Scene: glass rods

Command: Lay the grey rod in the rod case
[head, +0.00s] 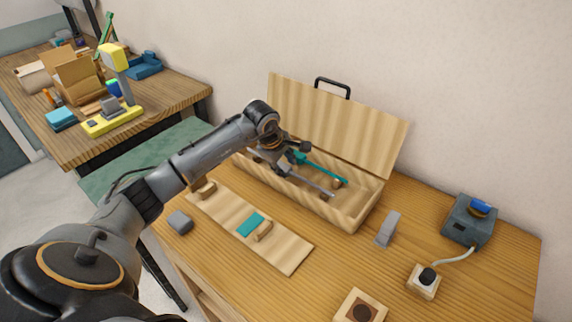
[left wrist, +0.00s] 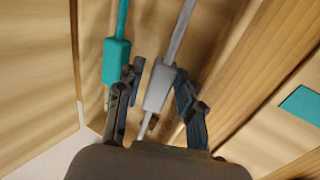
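The grey rod (head: 312,186) is at my left gripper (head: 288,157), over the inside of the wooden rod case (head: 366,211), whose lid stands open. A teal rod (head: 325,168) lies in the case, behind the grey one. Its teal grip (left wrist: 116,62) is just left of my fingers in the left wrist view. My right gripper is not in view.
A wooden board (head: 286,253) with rests and a teal patch (head: 251,223) lies before the case. A grey block (head: 180,222), a grey stand (head: 388,229) and a blue-buttoned box (head: 470,220) are on the table. The open lid (head: 340,125) rises behind my gripper.

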